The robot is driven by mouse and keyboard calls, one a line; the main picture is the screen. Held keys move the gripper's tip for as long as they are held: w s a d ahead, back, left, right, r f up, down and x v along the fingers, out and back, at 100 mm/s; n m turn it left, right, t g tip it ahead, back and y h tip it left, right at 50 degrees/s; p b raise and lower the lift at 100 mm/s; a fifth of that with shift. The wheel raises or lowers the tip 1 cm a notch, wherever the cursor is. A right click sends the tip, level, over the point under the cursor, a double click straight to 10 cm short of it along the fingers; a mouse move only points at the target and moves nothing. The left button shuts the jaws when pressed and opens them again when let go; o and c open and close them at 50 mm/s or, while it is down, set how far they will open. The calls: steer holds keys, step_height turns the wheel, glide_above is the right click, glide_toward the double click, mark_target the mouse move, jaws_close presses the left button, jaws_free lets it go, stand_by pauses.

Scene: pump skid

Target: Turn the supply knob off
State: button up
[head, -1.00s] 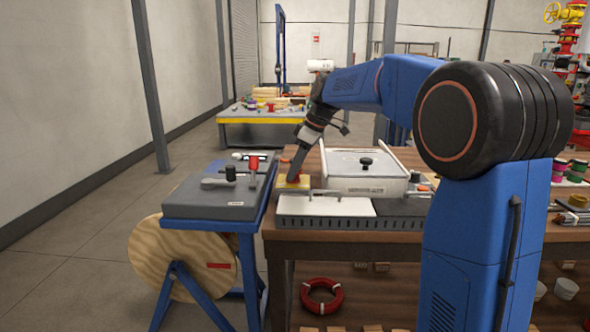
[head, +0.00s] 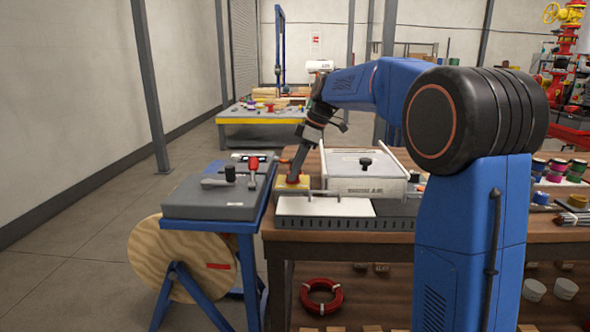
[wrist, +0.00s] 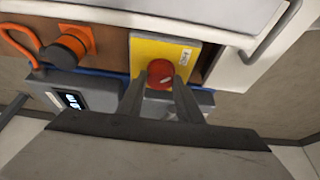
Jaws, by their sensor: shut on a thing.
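The red round knob (wrist: 160,73) sits on a yellow plate (wrist: 150,48) with a small white label. It has a short pale mark on its face. In the head view the yellow plate (head: 304,184) lies at the left end of the wooden bench, and the knob is mostly hidden behind the fingers. My gripper (head: 292,180) reaches down to it at a tilt. In the wrist view my gripper (wrist: 160,82) has one finger on each side of the red knob and is shut on it. Which way the knob is set is hard to tell.
A grey panel (head: 210,197) with a red-topped lever (head: 253,165) stands left. A white lidded box (head: 365,178) and a metal handle (head: 338,193) are close on the right.

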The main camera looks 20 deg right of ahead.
steer(key=o, duration=1)
steer(key=shift+o, duration=0.2)
steer(key=v, duration=1.7)
steer(key=shift+r, duration=0.25)
steer(key=s+a+f+m+t+h, duration=0.1)
steer(key=s+f+m, duration=0.3)
steer(key=s, duration=0.6)
steer(key=s+a+f+m+t+h, duration=0.1)
steer(key=s+f+m, duration=0.3)
steer(key=s, duration=0.6)
steer(key=s+d+f+m+t+h, duration=0.1)
steer(key=s+f+m, duration=0.5)
steer(key=s+f, duration=1.5)
steer(key=shift+d+f+m+h, duration=0.3)
steer(key=shift+d+f+h, duration=0.15)
steer(key=shift+f+h, duration=0.2)
